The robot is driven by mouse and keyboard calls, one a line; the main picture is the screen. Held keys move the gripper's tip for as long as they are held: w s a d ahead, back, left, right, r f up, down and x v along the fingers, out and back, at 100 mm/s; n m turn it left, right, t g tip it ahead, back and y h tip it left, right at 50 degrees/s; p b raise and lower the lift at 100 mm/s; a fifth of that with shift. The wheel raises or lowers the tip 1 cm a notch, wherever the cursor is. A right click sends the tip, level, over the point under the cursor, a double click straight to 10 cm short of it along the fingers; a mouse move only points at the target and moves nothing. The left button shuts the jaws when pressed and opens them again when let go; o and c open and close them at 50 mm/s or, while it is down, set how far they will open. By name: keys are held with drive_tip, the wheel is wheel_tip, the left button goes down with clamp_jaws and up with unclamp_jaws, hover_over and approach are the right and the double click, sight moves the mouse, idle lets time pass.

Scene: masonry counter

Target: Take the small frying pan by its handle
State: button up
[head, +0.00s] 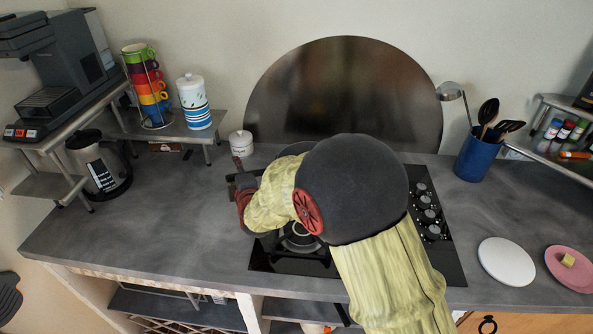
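My arm reaches over the black gas hob (452,262) from the front right, and its large dark joint covers most of the hob. My gripper (240,184) is at the hob's left edge, dark and small in the head view. A short reddish-brown piece like a handle (238,163) shows just beyond it; I cannot tell whether it belongs to the small frying pan or whether the gripper touches it. The rim of a dark pan or pot (297,148) shows behind my arm. The fingers are too small and partly hidden to tell open from shut.
A white lidded jar (241,143) stands close behind my gripper. A blue utensil pot (476,158), a white round plate (506,262) and a pink plate (571,278) are on the right. A kettle (99,165) stands at left. The left counter front is clear.

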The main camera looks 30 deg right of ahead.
drive_tip(key=shift+c, duration=1.2)
clamp_jaws()
drive_tip(key=shift+r, duration=0.15)
